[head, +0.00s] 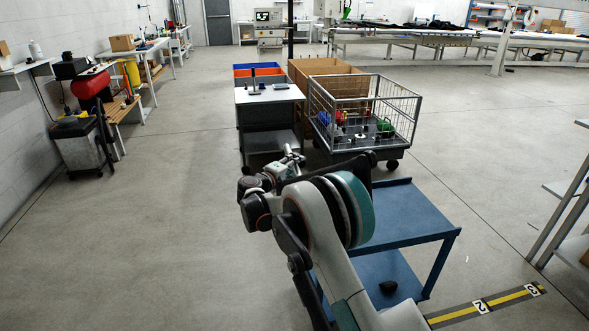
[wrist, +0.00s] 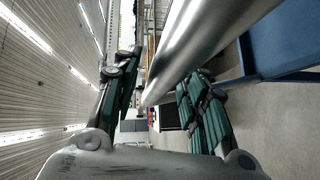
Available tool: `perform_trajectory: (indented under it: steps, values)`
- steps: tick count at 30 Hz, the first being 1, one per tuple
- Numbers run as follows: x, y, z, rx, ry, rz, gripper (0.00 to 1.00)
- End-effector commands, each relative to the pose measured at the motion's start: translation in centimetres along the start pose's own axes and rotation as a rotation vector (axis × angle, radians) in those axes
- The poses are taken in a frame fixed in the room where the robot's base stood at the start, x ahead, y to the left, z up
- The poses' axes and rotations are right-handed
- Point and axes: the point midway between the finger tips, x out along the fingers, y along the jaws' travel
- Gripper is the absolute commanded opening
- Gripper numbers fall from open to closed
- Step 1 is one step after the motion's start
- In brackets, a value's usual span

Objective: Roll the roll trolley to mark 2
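The blue trolley (head: 405,208), which I take to be the roll trolley, stands right of my arm in the head view, with a flat top and a lower shelf. In the wrist view its blue frame (wrist: 285,45) shows at the right. A shiny steel bar (wrist: 195,45) runs close between my gripper's fingers (wrist: 165,95); I cannot tell whether it touches the right one. The fingers are apart, with a gap by the left one. In the head view my gripper (head: 290,158) is left of the trolley, partly hidden by my arm. Mark 2 (head: 481,307) is on a yellow-black floor strip.
Mark 3 (head: 532,289) lies farther right on the strip. A wire-mesh cart (head: 400,105) and a grey table (head: 268,95) stand beyond the trolley. A rack (head: 570,200) stands at the right edge. The left floor is clear up to the bench (head: 130,112).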

Motion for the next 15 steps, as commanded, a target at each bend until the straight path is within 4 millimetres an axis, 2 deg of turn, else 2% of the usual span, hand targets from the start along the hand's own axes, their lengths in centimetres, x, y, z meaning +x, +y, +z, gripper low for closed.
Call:
perform_trajectory:
  steps: [9, 10, 15]
  values:
    - [0.3, 0.05, -0.01, 0.0, 0.0, 0.0, 0.4]
    - [0.3, 0.05, -0.01, 0.0, 0.0, 0.0, 0.35]
    - [0.29, 0.04, 0.0, 0.0, 0.0, 0.0, 0.0]
